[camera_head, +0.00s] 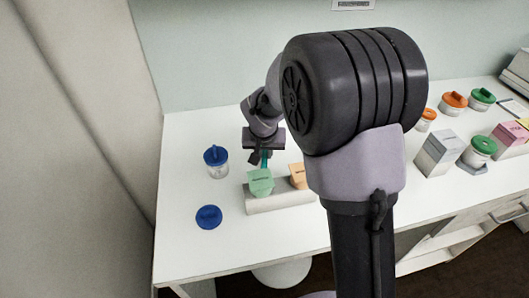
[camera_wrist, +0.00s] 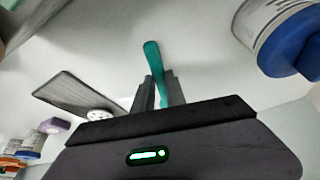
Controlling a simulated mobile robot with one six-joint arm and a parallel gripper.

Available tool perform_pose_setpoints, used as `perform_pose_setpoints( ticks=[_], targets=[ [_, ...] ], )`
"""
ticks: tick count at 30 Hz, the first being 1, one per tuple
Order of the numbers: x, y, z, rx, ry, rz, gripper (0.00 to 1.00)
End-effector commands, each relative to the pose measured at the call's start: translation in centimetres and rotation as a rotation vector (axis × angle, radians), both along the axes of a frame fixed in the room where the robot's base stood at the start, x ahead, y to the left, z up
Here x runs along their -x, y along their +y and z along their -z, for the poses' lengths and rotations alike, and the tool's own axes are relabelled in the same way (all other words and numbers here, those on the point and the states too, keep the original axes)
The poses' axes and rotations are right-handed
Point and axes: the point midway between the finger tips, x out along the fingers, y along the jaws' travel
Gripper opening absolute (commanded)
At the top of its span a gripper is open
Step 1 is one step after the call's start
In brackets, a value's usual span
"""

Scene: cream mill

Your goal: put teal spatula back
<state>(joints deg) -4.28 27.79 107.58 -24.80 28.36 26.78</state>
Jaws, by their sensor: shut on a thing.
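My gripper (camera_wrist: 156,90) is shut on the teal spatula (camera_wrist: 152,52). The spatula's rounded end sticks out past the fingertips in the wrist view. In the head view my gripper (camera_head: 263,150) is over the white table, and a short piece of the teal spatula (camera_head: 264,159) shows below it. This piece lies just behind the green box in the picture; whether they touch I cannot tell. My arm hides the middle of the table.
A blue-lidded jar (camera_head: 217,168) stands left of my gripper, and a blue lid (camera_head: 208,217) lies nearer. The green box (camera_head: 260,184) and an orange box (camera_head: 297,176) are at a pale low block (camera_head: 268,204). Several jars and boxes, including a grey box (camera_head: 440,153), stand right.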

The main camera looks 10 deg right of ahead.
Motion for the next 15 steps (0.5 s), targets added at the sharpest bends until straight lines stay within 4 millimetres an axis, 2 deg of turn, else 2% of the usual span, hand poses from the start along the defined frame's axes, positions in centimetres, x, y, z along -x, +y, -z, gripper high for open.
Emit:
perform_pose_setpoints(
  ticks=[3,10,11,14,15],
  targets=[
    [0.00,-0.02,0.55,0.000,0.000,0.000,0.00],
    [0.01,-0.03,0.45,0.000,0.000,0.000,0.00],
    [0.01,-0.03,0.45,0.000,0.000,0.000,0.22],
    [0.00,-0.02,0.45,0.000,0.000,0.000,0.42],
    [0.00,-0.02,0.45,0.000,0.000,0.000,0.42]
  ],
)
